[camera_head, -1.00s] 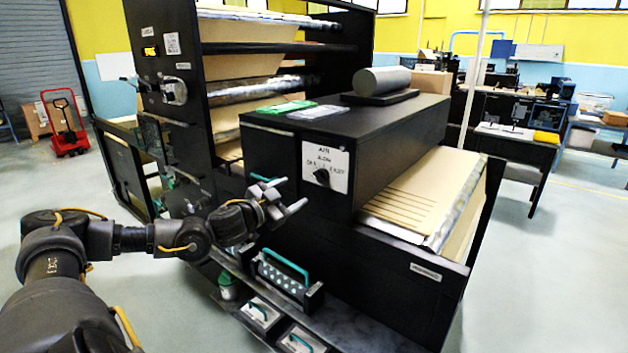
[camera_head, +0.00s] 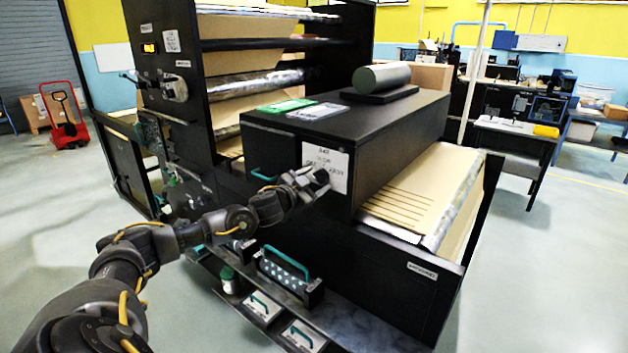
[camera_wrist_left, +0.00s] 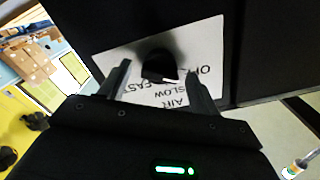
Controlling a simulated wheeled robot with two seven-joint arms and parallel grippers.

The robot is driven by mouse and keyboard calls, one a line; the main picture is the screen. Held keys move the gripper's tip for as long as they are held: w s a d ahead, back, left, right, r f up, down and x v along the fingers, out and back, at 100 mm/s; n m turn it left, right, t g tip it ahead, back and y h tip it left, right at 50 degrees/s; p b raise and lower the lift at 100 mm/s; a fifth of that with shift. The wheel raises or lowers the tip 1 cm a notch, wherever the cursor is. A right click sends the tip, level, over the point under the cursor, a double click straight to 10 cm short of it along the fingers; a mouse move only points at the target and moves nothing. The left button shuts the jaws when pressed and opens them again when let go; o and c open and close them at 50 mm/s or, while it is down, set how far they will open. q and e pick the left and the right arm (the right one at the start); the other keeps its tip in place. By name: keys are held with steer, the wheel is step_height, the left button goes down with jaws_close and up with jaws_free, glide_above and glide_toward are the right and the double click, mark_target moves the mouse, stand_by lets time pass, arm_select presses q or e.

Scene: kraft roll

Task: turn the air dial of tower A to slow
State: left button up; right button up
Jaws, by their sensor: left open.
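The air dial (camera_wrist_left: 158,66) is a black knob on a white label plate (camera_wrist_left: 120,60) marked AIR, SLOW, OFF and FAST. In the head view the plate (camera_head: 339,165) is on the near end of the long black box, and my gripper partly covers the dial. My left gripper (camera_head: 308,178) is right at the plate, open. In the left wrist view its two fingers (camera_wrist_left: 155,80) stand on either side of the dial, with gaps showing. I cannot tell which mark the dial points to. My right gripper is out of view.
The black box (camera_head: 400,125) carries a grey roll (camera_head: 382,77) and green and white cards (camera_head: 287,106) on top. A teal-handled case (camera_head: 287,270) sits on the ledge below my forearm. A teal handle (camera_head: 263,174) is just left of my gripper. Open floor lies to the right.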

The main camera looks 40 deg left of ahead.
arm_select(q)
steer(key=shift+c, duration=0.3)
steer(key=c, duration=0.9)
steer(key=shift+f+m, duration=0.1)
steer(key=shift+m, duration=0.2)
steer(key=shift+m+b, duration=0.8)
steer(key=shift+m, duration=0.2)
steer(key=m+b, duration=0.4)
steer(key=m, duration=0.3)
steer(key=shift+b, duration=0.35)
steer(key=shift+m+b, duration=0.45)
steer(key=shift+m, duration=0.55)
